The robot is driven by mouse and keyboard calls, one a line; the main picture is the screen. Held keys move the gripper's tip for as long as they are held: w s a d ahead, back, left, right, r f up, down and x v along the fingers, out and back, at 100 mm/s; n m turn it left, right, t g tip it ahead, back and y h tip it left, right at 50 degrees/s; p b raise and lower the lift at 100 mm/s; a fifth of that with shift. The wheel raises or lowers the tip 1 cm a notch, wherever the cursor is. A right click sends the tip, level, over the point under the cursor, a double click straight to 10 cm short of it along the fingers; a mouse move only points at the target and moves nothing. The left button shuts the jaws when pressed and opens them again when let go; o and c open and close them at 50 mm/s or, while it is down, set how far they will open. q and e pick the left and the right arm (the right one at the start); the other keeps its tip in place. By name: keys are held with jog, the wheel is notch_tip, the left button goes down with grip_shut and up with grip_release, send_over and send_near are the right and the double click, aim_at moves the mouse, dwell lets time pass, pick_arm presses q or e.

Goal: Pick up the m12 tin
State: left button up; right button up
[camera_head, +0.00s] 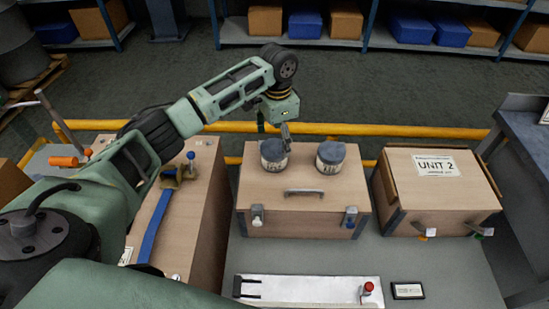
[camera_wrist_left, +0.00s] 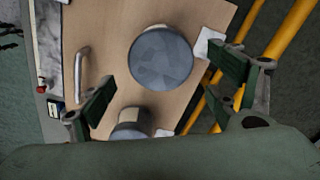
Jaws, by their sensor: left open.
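Two round tins with grey lids and pale labelled sides stand upright on a wooden box. The left tin (camera_head: 273,157) shows in the left wrist view (camera_wrist_left: 160,52) as the larger lid. The right tin (camera_head: 330,158) also shows there, lower down (camera_wrist_left: 128,131). The label print is too small for me to tell which is the m12 tin. My left gripper (camera_head: 285,132) points down just above the left tin. Its open fingers (camera_wrist_left: 162,68) lie on either side of that lid in the wrist view; I cannot tell whether they touch it. My right gripper is out of view.
A yellow rail (camera_head: 400,131) runs behind. A pale plate (camera_head: 305,289) lies in front.

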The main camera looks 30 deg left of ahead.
aim_at(275, 148)
pick_arm(q)
jog(key=f, duration=0.4)
jog(key=shift+s+a+f, duration=0.2)
jog(key=shift+s+f, duration=0.15)
jog(key=shift+f, duration=0.55)
jog(key=c, duration=1.6)
